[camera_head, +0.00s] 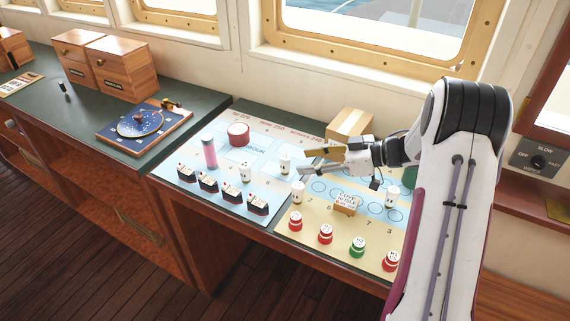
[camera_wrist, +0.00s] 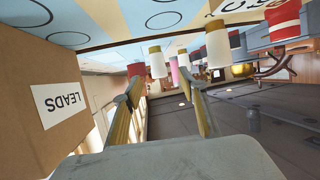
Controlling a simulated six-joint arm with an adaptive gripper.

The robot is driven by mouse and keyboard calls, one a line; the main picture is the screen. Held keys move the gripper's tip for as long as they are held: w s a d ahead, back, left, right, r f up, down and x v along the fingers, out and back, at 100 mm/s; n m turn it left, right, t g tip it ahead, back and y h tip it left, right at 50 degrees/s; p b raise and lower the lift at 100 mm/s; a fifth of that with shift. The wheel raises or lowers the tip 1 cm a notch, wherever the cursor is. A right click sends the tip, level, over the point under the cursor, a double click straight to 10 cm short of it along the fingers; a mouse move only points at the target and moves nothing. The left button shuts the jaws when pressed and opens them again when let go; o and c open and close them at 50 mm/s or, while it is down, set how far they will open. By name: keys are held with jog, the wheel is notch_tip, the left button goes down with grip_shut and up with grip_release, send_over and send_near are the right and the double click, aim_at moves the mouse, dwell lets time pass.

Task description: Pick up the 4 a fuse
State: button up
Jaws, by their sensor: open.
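Several small white cylinders with dark or gold ends, which look like fuses, stand on the chart-covered counter (camera_head: 262,190). One white cylinder (camera_head: 284,163) stands just left of my gripper (camera_head: 307,162), another (camera_head: 297,192) stands below it in the picture, and a third (camera_head: 246,171) is further left. A fourth (camera_head: 391,197) is at right. Their ratings are too small to read, so I cannot tell which is 4 A. My gripper is open and empty above the chart. In the wrist view, a white cylinder with a gold end (camera_wrist: 157,62) shows beyond the parted fingers (camera_wrist: 162,88).
A box labelled LEADS (camera_wrist: 50,95) is close beside my gripper in the wrist view. A pink cylinder (camera_head: 209,151), a red drum (camera_head: 238,134), black blocks (camera_head: 208,181) and red and green knobs (camera_head: 325,234) stand around. A small card stand (camera_head: 345,205) is in front.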

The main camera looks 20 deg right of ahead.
aim_at(285, 160)
jog(key=shift+x, duration=1.35)
jog(key=shift+w+r+x, duration=0.1)
jog(key=shift+r+x, duration=0.05)
jog(key=shift+x, duration=1.15)
jog(key=shift+w+r+x, duration=0.1)
jog(key=shift+r+x, duration=0.05)
jog(key=shift+x, duration=1.15)
jog(key=shift+c, duration=0.4)
grip_shut()
